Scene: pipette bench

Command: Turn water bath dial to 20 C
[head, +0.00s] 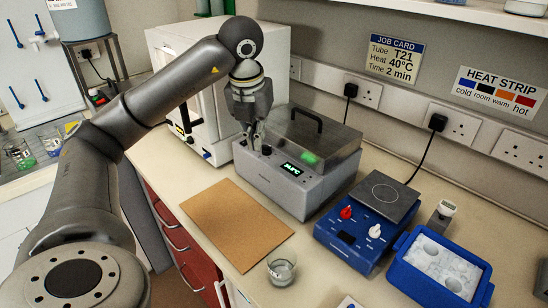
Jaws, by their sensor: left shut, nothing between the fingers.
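The water bath (318,190) is a grey box with a clear lid (318,128) and a black handle, standing on the bench against the back wall. A small green display (291,169) is lit on its front top edge; its digits are too small to read surely. My left gripper (254,148) points down over the left end of the bath's control panel, its fingers shut. A small dark knob (266,150) shows just right of the fingertips. The fingers cover part of the panel, and I cannot tell whether they touch a dial. My right gripper is out of view.
A brown board (235,222) lies in front of the bath, with a glass beaker (281,268) near its corner. A blue hotplate stirrer (355,232) and a blue ice tray (402,275) stand to the right. A white cabinet (168,60) stands behind my left arm.

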